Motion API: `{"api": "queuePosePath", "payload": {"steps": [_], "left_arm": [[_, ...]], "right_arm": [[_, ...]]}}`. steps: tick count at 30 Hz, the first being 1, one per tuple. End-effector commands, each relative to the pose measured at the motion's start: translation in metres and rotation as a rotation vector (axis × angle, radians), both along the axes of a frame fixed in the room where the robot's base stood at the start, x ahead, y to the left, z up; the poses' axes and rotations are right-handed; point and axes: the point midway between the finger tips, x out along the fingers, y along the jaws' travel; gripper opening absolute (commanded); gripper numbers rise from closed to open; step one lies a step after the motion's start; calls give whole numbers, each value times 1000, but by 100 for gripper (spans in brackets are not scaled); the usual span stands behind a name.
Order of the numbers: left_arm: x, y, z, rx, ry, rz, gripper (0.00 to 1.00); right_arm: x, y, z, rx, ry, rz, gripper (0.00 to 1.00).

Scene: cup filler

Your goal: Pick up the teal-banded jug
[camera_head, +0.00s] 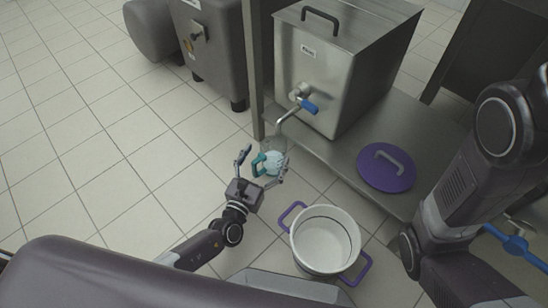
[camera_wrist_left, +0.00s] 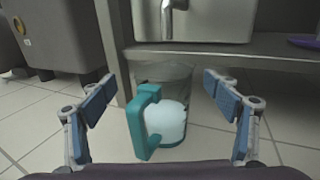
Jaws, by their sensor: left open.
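The teal-banded jug (camera_head: 272,161) is clear, with a teal handle and something white inside. It is upright below the spout of a steel tank, and it also shows in the left wrist view (camera_wrist_left: 168,118), with its teal handle turned toward the camera. My left gripper (camera_head: 266,155) is open. Its fingers are spread to either side of the jug, with visible gaps in the left wrist view, and do not appear to touch it. My right gripper is out of view.
The steel tank (camera_head: 335,75) with a blue-handled tap (camera_head: 308,106) stands on a metal shelf (camera_head: 345,140) behind the jug. A purple lid (camera_head: 386,172) lies on the shelf. A white pot (camera_head: 325,238) with purple handles stands nearer. Tiled floor at left is clear.

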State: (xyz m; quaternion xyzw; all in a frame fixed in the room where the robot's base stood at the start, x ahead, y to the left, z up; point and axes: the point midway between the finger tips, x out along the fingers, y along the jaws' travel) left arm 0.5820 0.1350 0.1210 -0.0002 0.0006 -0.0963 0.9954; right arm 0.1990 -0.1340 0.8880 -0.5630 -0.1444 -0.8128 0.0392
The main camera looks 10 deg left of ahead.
Motion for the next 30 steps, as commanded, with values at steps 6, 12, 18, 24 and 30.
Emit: {"api": "queuePosePath", "payload": {"steps": [6, 12, 18, 24, 30], "left_arm": [[31, -11, -2, -2, -3, 1, 82], [40, -13, 0, 0, 0, -1, 82], [39, -13, 1, 0, -1, 0, 75], [39, -13, 1, 0, -1, 0, 53], [39, -13, 0, 0, -1, 0, 31]], "right_arm": [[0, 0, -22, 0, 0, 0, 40], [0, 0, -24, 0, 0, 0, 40], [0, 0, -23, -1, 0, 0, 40], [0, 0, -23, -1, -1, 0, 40], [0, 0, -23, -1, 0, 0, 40]]}}
